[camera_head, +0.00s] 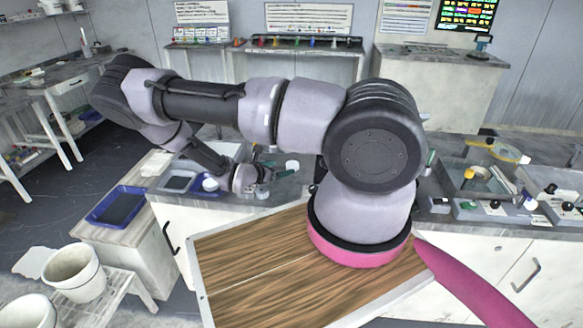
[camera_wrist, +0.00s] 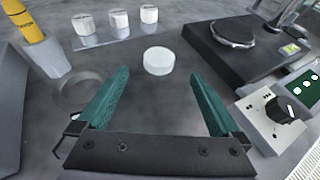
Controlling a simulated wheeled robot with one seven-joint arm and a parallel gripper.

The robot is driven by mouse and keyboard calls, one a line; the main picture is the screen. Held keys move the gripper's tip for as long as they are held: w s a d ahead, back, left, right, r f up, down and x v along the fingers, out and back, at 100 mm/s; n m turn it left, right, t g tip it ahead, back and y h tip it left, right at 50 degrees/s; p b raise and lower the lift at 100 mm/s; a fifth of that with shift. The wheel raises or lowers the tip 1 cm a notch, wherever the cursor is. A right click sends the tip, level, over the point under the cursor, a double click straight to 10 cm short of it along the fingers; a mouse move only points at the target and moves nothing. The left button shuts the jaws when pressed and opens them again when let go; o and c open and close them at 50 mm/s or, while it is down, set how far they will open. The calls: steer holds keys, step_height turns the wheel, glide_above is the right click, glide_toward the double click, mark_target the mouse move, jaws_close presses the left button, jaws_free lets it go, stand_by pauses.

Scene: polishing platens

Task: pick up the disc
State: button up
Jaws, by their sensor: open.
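A short white disc (camera_wrist: 158,61) lies on the dark grey worktop in the wrist view. It is just beyond and between the two teal fingertips of my gripper (camera_wrist: 158,80), which is open and empty. A gap shows between each finger and the disc. In the head view, a small white round piece (camera_head: 292,164), apparently the same disc, sits just right of my gripper (camera_head: 270,176) on the bench. My gripper is small and partly hidden by my own wrist there.
A black polishing unit (camera_wrist: 250,50) and a knob box (camera_wrist: 273,117) are on the right. A blue tray (camera_head: 103,212) lies left of the bench.

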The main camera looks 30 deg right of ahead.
mark_target(290, 166)
steer(key=x, duration=0.7)
steer(key=shift+a, duration=0.15)
steer(key=c, duration=1.5)
